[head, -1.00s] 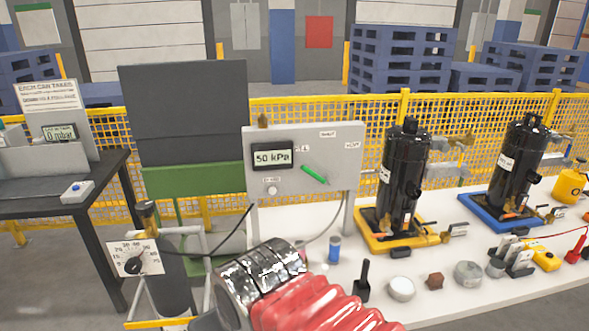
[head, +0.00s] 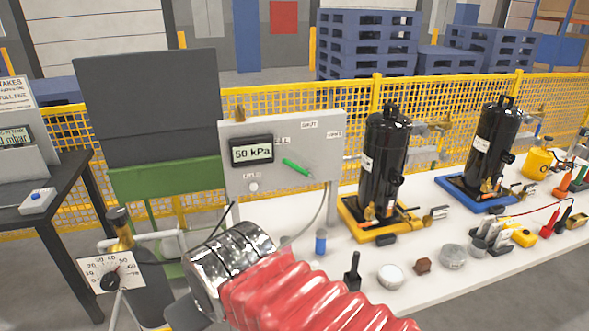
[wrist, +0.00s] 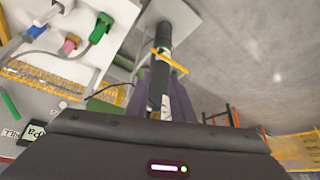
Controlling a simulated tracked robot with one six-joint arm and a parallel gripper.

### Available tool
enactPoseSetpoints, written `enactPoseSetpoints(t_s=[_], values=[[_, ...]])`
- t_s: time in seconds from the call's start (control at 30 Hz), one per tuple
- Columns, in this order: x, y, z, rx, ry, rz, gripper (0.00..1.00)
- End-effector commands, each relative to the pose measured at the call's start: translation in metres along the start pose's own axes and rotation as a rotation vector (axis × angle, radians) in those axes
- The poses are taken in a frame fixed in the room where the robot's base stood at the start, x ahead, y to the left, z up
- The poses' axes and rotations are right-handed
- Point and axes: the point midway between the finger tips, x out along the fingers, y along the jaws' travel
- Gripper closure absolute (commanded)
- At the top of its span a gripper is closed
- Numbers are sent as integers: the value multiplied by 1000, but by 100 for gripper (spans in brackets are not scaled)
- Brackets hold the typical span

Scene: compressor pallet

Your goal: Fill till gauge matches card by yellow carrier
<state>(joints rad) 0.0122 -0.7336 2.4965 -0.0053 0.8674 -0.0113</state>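The gauge panel (head: 310,140) is a grey upright board with a digital display (head: 252,151) reading 50 kPa. A green lever (head: 297,167) slants down to the right on it, above and right of a round white button (head: 253,187). The yellow carrier (head: 352,225) bears a black compressor (head: 382,165). A small card (head: 437,213) stands at its right end; its writing is too small to read.
A gas cylinder (head: 148,290) with a dial plate (head: 112,272) stands at the lower left. A blue carrier (head: 458,192) holds a second compressor (head: 494,148). Small items, including a blue-capped vial (head: 320,242) and a black scoop (head: 352,273), line the white table's front. Yellow mesh fencing (head: 450,110) runs behind.

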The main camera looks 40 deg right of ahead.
Motion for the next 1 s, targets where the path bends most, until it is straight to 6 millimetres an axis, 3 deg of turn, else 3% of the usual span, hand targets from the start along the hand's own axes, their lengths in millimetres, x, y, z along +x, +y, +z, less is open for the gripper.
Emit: enactPoseSetpoints(t_s=[0.27, 0.6, 0.8, 1.0], values=[[34, 49, -58, -29, 130, 93, 78], [82, 140, -137, -131, 343, 270, 78], [104, 194, -167, -204, 457, 371, 78], [122, 251, -183, -280, 559, 486, 78]])
